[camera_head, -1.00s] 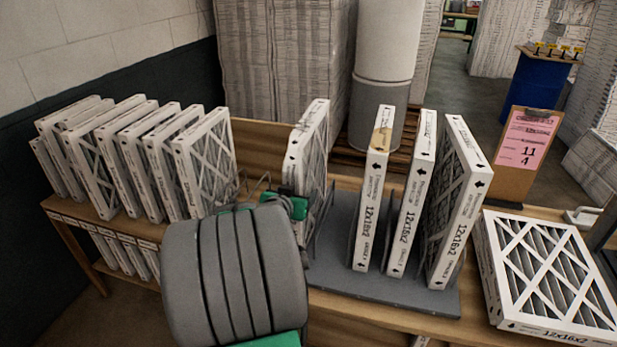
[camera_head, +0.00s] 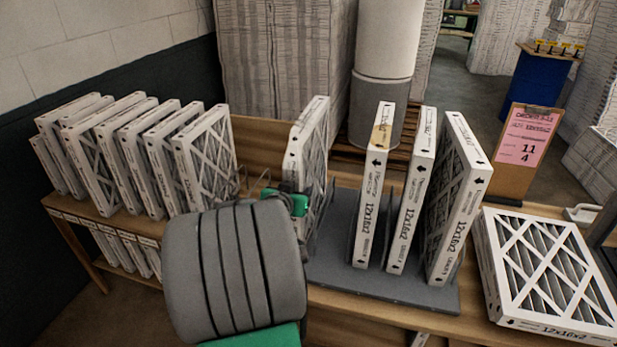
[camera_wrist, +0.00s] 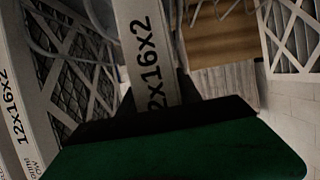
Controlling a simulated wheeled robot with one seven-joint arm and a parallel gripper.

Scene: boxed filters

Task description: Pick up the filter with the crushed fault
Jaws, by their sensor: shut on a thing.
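My gripper (camera_wrist: 157,98) is shut on a white-framed filter marked 12x16x2 (camera_wrist: 145,40) in the wrist view, with a dark finger on each side of its narrow edge. In the head view this looks like the leftmost upright filter (camera_head: 309,150) on the grey rack; my grey arm and green gripper body (camera_head: 292,200) hide its lower part. Three more filters stand to its right: one with a brown stain near its top (camera_head: 371,190), a middle one (camera_head: 411,190) and a right one (camera_head: 457,200). I cannot make out a crushed area on any of them.
Several filters (camera_head: 135,155) stand in a row on the wooden bench at left. Another filter (camera_head: 545,275) lies flat at right. A clipboard with a pink sheet (camera_head: 524,140) stands behind it. The grey rack (camera_head: 385,287) has bare room between the held and stained filters.

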